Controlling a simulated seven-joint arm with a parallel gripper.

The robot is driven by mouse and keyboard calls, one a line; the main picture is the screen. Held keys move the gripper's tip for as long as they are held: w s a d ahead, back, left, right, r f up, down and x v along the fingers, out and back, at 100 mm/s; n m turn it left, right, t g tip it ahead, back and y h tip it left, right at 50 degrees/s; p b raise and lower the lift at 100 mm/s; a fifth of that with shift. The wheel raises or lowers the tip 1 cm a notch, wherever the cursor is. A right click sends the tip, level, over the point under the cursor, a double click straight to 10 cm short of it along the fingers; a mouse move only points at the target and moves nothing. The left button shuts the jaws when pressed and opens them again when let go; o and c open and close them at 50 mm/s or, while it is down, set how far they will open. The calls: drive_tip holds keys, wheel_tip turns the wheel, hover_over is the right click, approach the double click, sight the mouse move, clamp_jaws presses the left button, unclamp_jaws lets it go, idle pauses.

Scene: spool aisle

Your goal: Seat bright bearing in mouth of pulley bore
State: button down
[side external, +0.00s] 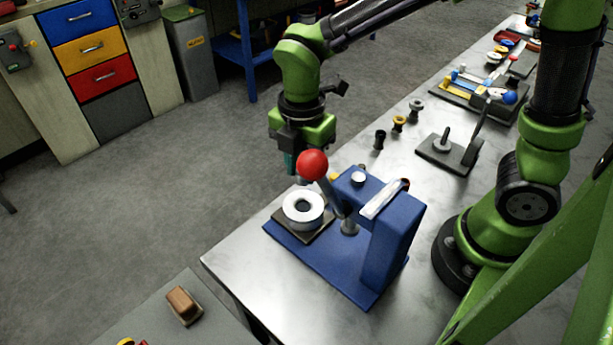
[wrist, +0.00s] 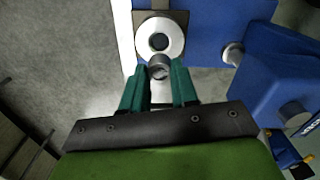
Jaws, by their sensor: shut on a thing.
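The pulley (side external: 290,211) is a white ring lying flat on a dark square plate, and its dark bore faces up. It also shows in the wrist view (wrist: 177,35), just beyond my fingertips. My gripper (wrist: 159,70) has teal fingers shut on a small grey metal bearing (wrist: 159,66). In the wrist view the bearing overlaps the pulley's near edge, below the bore in the picture. In the side view my gripper (side external: 289,161) is above the pulley, pointing down. I cannot make out the bearing there.
A blue press (side external: 393,240) stands over the right of the pulley, with a red-knobbed lever (side external: 312,165) rising close to my gripper. Several small spools (side external: 398,123) and a dark stand (side external: 445,152) are farther back on the metal bench. The bench's front left corner is clear.

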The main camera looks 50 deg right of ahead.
wheel_tip(320, 180, down, 7)
drive_tip(key=shift+f, duration=0.15)
drive_tip(key=shift+f, duration=0.15)
drive_tip(key=c, duration=0.9)
unclamp_jaws()
drive_tip(key=shift+o, duration=0.2)
wheel_tip(320, 180, up, 12)
drive_tip(key=shift+r, duration=0.1)
drive_tip(key=s+d+r+m+t+y, duration=0.1)
drive_tip(key=s+d+r+m+t, duration=0.2)
drive_tip(key=m, duration=0.9)
drive_tip(key=s+d+r+m+t+y, duration=0.1)
drive_tip(key=s+d+r+m+t, duration=0.2)
drive_tip(key=d+m, duration=0.6)
drive_tip(key=s+m+t, duration=0.1)
drive_tip(key=m, duration=0.2)
drive_tip(key=shift+s+r+m, duration=0.2)
drive_tip(key=shift+m, duration=0.1)
